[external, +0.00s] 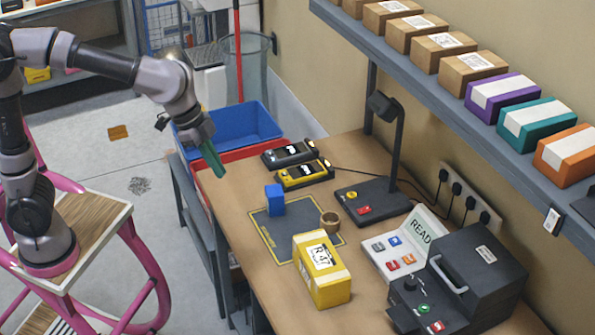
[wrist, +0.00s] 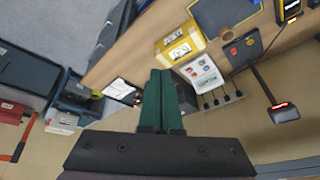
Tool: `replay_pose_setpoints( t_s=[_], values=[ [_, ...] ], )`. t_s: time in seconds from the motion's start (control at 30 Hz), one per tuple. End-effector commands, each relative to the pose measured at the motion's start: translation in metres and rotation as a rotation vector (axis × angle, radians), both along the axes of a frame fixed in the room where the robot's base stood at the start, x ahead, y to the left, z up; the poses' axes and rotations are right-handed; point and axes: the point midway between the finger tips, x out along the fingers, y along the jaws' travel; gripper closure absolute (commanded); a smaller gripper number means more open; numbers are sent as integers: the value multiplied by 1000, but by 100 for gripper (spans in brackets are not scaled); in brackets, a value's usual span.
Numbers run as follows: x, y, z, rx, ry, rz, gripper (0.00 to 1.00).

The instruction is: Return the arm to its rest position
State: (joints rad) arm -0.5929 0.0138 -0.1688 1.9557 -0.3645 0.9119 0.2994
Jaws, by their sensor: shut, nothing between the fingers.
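My gripper (external: 213,160) hangs in the air at the left edge of the wooden table (external: 190,203), above the side with the bins. Its green fingers are pressed together and hold nothing. In the wrist view the shut green fingers (wrist: 160,85) point away from the camera, with a clear gap of air between them and the table items. My arm is raised from its pink-rimmed base and bent over toward the table. It touches nothing that I can see.
A blue bin (external: 245,125) and a red tray stand near the gripper. The table holds a blue cube (external: 275,200) on a dark mat, a yellow box (external: 321,270), a brown ring (external: 330,220), two handheld devices and a black machine (external: 480,275). A shelf (external: 440,65) with boxes runs along the wall.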

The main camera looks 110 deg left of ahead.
Motion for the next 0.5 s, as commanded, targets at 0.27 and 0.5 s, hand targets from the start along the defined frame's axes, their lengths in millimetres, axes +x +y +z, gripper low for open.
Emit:
replay_pose_setpoints(
  t_s=[0.27, 0.5],
  values=[
    [-98, -102, 37, 155, -51, -131, 100],
    [-180, -142, 34, 229, -130, -220, 100]
  ],
)
